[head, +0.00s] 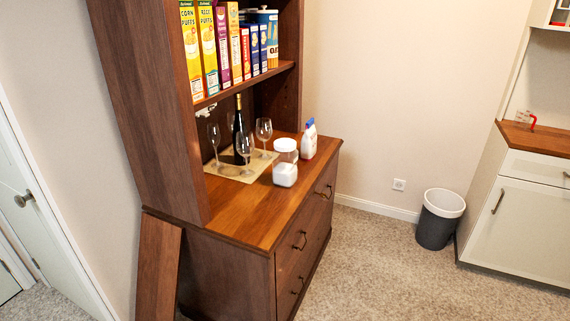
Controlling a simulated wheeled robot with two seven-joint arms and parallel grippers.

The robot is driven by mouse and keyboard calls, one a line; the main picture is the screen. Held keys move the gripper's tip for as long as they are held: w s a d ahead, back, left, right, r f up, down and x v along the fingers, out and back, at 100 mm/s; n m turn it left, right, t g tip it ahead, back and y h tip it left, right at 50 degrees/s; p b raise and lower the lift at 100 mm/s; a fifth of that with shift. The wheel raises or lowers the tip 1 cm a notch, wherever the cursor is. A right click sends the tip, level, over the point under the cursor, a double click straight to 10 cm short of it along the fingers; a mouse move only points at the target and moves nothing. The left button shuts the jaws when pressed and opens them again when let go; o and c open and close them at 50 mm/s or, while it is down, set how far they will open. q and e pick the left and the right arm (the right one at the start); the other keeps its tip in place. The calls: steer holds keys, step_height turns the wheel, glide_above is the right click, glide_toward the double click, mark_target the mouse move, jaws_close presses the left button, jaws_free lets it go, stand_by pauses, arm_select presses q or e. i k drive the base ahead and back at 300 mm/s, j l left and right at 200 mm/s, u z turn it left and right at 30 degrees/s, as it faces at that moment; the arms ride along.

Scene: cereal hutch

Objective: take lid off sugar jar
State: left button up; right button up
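On the wooden counter of the hutch stand two small jars close together near the front edge. The front jar (284,176) looks filled with something white, likely the sugar jar. The jar behind it (285,146) has a wide white top, and its lower part is partly hidden by the front jar. Both are small in the picture, so I cannot tell clearly where the front jar's lid begins. Neither of my grippers is in view.
A milk carton (308,140) stands right of the jars. Wine glasses (264,131) and a dark bottle (239,130) stand on a mat (223,170) to their left. Cereal boxes (207,48) fill the shelf above. A bin (440,218) stands on open carpet at right.

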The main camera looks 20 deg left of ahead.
mark_target(284, 173)
steer(key=i+u, duration=0.15)
steer(key=u, duration=0.25)
steer(key=i+l+u, duration=0.1)
steer(key=u, duration=0.3)
steer(key=i+l+u, duration=0.1)
steer(key=u, duration=0.25)
